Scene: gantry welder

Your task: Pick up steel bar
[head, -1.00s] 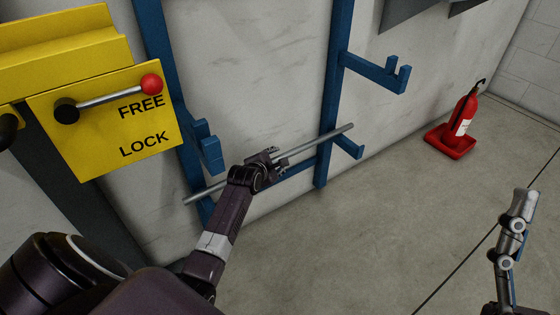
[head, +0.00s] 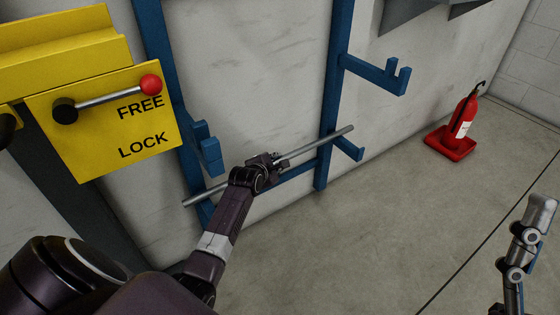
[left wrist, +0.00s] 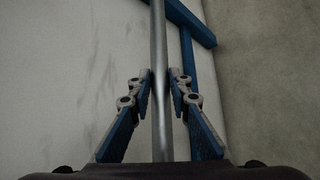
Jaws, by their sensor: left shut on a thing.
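The steel bar (head: 312,145) is a long, thin grey rod, slanting up to the right across the lower part of the blue rack (head: 331,100). My left gripper (head: 275,163) is shut on the bar near its middle. In the left wrist view the bar (left wrist: 158,30) runs between the two fingers (left wrist: 160,88), which press on it from both sides. The bar passes by the lower right hook (head: 348,148); I cannot tell whether it still touches the hooks. My right gripper (head: 541,212) is at the lower right, far from the bar, its jaw opening unclear.
A yellow panel (head: 150,120) with a red-knobbed lever stands at the left, marked FREE and LOCK. Empty upper rack hooks (head: 385,75) jut out above the bar. A red fire extinguisher (head: 466,118) stands by the wall at right. The floor between is clear.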

